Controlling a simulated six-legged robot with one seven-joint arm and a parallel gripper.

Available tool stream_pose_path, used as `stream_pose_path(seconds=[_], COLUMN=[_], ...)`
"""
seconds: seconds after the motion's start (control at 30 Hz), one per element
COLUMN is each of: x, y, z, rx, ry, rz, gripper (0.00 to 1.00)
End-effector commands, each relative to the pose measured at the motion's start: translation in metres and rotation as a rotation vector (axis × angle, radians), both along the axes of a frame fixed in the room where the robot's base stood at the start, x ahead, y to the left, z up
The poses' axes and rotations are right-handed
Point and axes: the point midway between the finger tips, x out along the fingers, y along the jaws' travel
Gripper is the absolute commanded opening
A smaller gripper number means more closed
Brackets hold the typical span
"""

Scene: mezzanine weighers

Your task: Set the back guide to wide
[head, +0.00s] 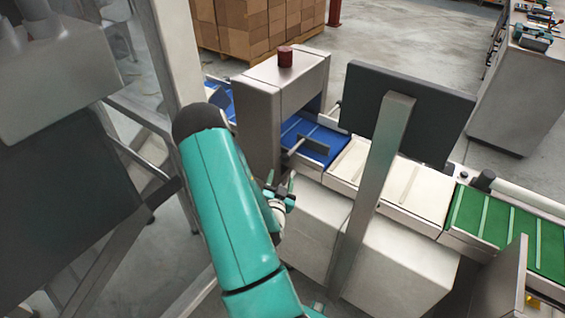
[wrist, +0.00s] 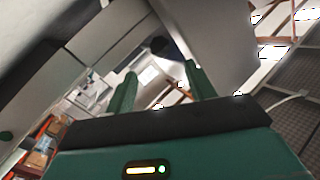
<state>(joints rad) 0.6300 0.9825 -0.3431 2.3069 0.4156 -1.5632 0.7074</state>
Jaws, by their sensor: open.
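A dark guide plate (head: 312,143) stands over the blue belt (head: 300,129), just right of the grey arch housing (head: 262,115). A thin rod runs from it toward the near edge of the conveyor. I cannot tell for sure whether this is the back guide, and no width marking is legible. My gripper (head: 283,190) is in front of the conveyor, below the rod and apart from it, partly hidden by my teal arm. In the wrist view my gripper (wrist: 160,82) has its two green fingers spread, with nothing held between them.
A dark panel (head: 405,110) on a grey post (head: 372,200) rises right of the guide. A white belt (head: 392,180) and a green belt (head: 495,225) continue rightward. A red button (head: 285,56) tops the housing. Cartons (head: 250,25) stand behind. A dark machine (head: 65,190) is at left.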

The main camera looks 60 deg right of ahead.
Motion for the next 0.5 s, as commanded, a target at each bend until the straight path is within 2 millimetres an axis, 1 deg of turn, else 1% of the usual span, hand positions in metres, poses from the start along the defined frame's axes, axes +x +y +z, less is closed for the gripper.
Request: stream_pose_path(seconds=[0.03, 0.3, 0.4, 0.5], x=[0.003, 0.02, 0.025, 0.029], y=[-0.011, -0.059, -0.072, -0.08], z=[0.001, 0.0, 0.0, 0.0], rx=[-0.003, -0.001, 0.0, 0.0], ry=[-0.002, 0.0, -0.001, -0.001], rz=[0.0, 0.0, 0.001, 0.001], gripper=[0.55, 0.55, 0.55, 0.55])
